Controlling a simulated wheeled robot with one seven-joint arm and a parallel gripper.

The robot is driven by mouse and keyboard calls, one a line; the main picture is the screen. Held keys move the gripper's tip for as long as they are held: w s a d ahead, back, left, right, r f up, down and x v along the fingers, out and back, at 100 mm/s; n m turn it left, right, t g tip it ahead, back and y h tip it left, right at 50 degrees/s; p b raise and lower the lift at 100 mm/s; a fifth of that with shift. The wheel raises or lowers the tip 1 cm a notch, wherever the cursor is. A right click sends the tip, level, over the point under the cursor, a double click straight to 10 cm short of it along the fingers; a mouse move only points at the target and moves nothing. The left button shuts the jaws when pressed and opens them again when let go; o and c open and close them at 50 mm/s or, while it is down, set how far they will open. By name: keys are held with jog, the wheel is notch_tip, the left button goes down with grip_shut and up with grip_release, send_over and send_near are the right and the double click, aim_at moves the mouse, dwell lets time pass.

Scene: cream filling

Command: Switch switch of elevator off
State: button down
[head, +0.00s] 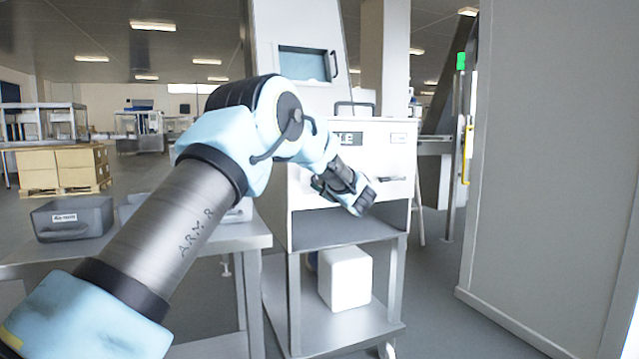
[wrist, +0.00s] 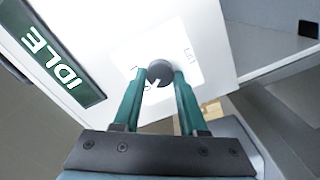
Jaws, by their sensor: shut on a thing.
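In the wrist view a round dark knob (wrist: 160,72) sits on a white panel (wrist: 115,30), over a white label (wrist: 190,62) with small dark marks. I take the knob to be the switch. My gripper (wrist: 159,76) has its two green fingers shut on the sides of the knob. A dark green display (wrist: 55,50) on the panel reads IDLE. In the head view my gripper (head: 362,198) is in front of the white machine (head: 385,155), and the knob cannot be made out there. The switch's exact setting is hard to read.
The machine stands on a metal cart; a white block (head: 345,278) is on its lower shelf. A grey bin (head: 72,218) sits on a metal table (head: 215,238) at left. A large grey wall or cabinet (head: 560,170) stands at right, with open floor before it.

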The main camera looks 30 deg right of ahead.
jog(key=shift+c, duration=2.2)
grip_release()
jog(key=s+a, duration=0.1)
jog(key=s, duration=0.9)
jog(key=shift+s+a, duration=0.15)
jog(key=shift+s, duration=0.25)
